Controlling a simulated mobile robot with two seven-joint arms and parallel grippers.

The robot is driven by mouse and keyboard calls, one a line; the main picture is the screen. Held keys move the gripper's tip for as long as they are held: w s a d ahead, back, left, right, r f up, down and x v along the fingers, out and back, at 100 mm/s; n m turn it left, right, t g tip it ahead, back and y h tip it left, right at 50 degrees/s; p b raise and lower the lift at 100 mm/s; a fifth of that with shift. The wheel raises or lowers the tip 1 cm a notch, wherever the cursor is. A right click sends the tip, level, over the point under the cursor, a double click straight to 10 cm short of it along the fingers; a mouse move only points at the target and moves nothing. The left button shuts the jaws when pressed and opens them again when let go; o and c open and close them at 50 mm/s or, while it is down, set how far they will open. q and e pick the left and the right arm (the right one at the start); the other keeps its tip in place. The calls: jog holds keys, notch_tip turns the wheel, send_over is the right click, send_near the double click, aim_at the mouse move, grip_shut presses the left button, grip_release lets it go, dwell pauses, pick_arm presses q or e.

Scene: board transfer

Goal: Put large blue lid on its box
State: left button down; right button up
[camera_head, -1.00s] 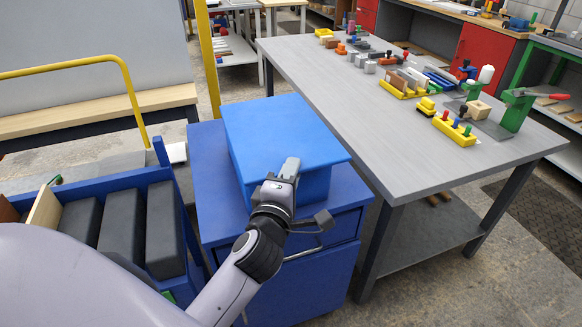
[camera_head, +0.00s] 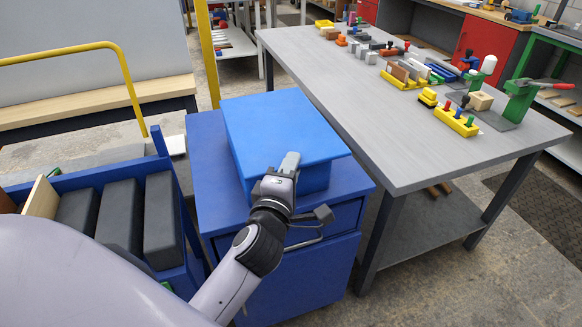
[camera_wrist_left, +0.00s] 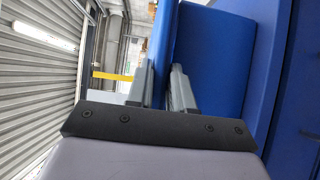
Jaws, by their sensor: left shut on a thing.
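The large blue lid (camera_head: 275,125) is a flat, lighter blue panel over its blue box (camera_head: 316,179), which stands on a darker blue drawer cabinet (camera_head: 205,175). My left gripper (camera_head: 288,164) is shut on the lid's near edge. In the left wrist view the fingers of the left gripper (camera_wrist_left: 160,85) lie on either side of the lid's edge (camera_wrist_left: 163,40). The box (camera_wrist_left: 206,60) shows beyond the right finger, with a dark gap between it and the lid. The lid overhangs the box in front; whether it rests fully on it I cannot tell. My right gripper is not seen.
A grey table (camera_head: 400,150) with yellow, red and grey parts and a green clamp (camera_head: 517,100) stands close on the right. A blue crate (camera_head: 190,255) with dark blocks is at the left. A yellow rail (camera_head: 130,88) stands behind the crate.

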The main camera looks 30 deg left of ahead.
pick_arm(q)
jog(key=shift+f, duration=0.4)
jog(key=c, duration=0.9)
grip_release()
jog(key=v, duration=0.7)
jog(key=shift+s+b, duration=0.1)
jog(key=shift+b, duration=0.3)
